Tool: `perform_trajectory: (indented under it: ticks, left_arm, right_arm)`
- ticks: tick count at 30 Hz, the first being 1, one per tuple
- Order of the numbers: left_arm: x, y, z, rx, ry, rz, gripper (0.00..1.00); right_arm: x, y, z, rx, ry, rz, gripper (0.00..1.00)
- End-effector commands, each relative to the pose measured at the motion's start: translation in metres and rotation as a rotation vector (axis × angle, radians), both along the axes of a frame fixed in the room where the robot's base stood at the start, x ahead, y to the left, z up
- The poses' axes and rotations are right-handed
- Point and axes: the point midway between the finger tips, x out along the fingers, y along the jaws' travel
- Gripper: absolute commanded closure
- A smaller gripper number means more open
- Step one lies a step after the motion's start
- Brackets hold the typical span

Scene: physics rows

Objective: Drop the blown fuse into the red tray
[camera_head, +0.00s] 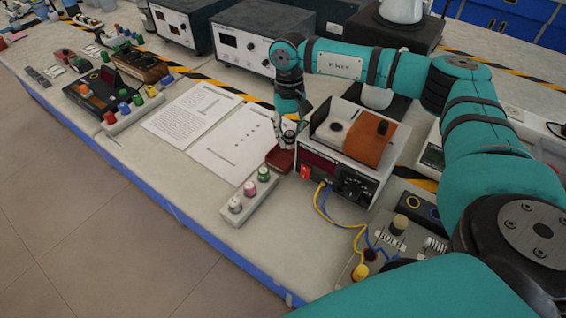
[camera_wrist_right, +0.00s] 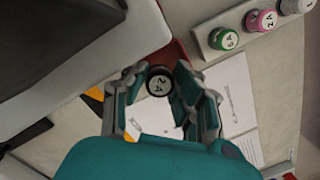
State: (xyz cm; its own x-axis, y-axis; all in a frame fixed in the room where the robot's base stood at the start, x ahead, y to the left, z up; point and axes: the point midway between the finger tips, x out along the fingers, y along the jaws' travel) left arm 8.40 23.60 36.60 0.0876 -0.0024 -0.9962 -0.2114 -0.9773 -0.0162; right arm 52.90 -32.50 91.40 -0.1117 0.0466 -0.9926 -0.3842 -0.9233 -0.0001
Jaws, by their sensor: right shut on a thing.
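My right gripper (camera_head: 290,126) points down just above the small red tray (camera_head: 280,160) in the head view. Whether this fuse is blown does not show. A strip of the red tray (camera_wrist_right: 172,54) shows behind the fuse, the rest hidden by the fingers and a grey box. A pale fuse rack (camera_head: 246,204) next to the tray holds fuses with green, pink and white caps. My left gripper is not in view.
A meter with a dark display (camera_head: 320,164) stands close right of the tray, with yellow and blue leads. An orange-brown box (camera_head: 362,138) sits on top. Printed sheets (camera_head: 190,112) lie flat to the left. The bench's front edge is below the rack.

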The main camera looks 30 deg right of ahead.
Motion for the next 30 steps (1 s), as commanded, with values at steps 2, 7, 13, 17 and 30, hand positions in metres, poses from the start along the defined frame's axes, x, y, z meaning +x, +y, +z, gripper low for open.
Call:
perform_trajectory:
  ticks: [2, 7, 13, 17, 30]
  left_arm:
    - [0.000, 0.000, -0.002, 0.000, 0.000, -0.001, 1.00]
    - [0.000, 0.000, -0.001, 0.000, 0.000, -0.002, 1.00]
    - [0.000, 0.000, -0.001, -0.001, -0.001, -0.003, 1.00]
    - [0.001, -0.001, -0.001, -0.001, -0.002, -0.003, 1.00]
    - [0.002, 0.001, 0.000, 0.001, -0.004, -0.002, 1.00]
  right_arm:
    - [0.000, 0.000, -0.002, 0.000, 0.000, 0.000, 0.98]
    - [0.000, 0.000, -0.002, 0.000, 0.000, 0.000, 0.98]
    - [0.000, 0.000, -0.002, 0.000, 0.000, 0.000, 0.52]
    - [0.000, 0.000, -0.002, -0.001, 0.000, 0.000, 0.47]
    - [0.003, -0.001, 0.020, 0.000, -0.002, -0.001, 0.47]
